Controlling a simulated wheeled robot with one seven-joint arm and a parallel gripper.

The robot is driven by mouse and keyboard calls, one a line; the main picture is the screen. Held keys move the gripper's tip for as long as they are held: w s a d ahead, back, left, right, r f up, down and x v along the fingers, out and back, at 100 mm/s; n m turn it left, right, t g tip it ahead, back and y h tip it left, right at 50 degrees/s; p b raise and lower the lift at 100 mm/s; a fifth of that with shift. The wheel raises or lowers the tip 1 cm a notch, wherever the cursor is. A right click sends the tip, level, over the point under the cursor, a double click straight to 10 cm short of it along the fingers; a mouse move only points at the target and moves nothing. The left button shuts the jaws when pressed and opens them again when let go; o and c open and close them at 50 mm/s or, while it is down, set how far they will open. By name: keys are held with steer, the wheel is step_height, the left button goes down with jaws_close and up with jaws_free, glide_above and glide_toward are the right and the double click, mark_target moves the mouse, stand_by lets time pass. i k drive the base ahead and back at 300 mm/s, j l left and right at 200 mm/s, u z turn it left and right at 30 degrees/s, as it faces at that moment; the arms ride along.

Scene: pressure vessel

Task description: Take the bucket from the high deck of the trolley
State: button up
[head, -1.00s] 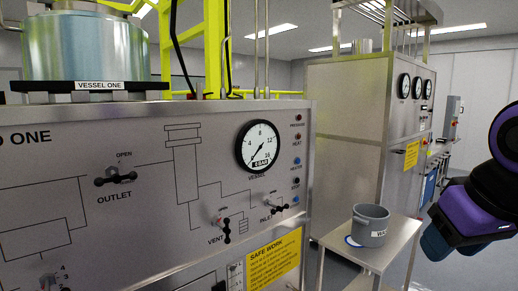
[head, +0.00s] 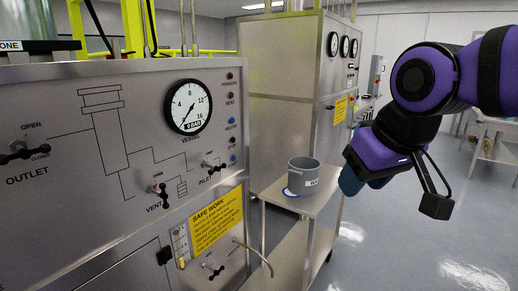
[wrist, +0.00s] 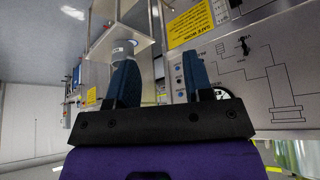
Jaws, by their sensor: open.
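The wrist view is upside down. There, my gripper (wrist: 157,60) is open, with nothing between its fingers. The bucket (wrist: 122,47) shows beyond the left finger, which partly hides it, against the deck (wrist: 110,30).
The steel control panel (head: 110,160) with gauge and valve handles stands left of the trolley. A bent pipe (head: 255,257) sticks out low from it. Another steel cabinet (head: 290,90) stands behind. The floor (head: 400,245) at right is clear.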

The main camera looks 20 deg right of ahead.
mark_target(303, 173)
steer(key=i+l+u, duration=0.1)
steer(key=i+l, duration=0.15)
steer(key=i+l+u, duration=0.1)
steer(key=l, duration=0.4)
steer(key=i+l+u, duration=0.1)
steer(key=i+l, duration=0.2)
steer(key=i+l+u, duration=0.1)
steer(key=l, duration=0.4)
steer(key=i+l+u, duration=0.1)
steer(key=i+l, duration=0.15)
steer(key=l, duration=0.2)
steer(key=i+l+u, duration=0.1)
steer(key=l, duration=0.35)
steer(key=i+l, duration=0.2)
steer(key=l, duration=0.25)
steer(key=i+l+u, duration=0.15)
steer(key=l, duration=0.3)
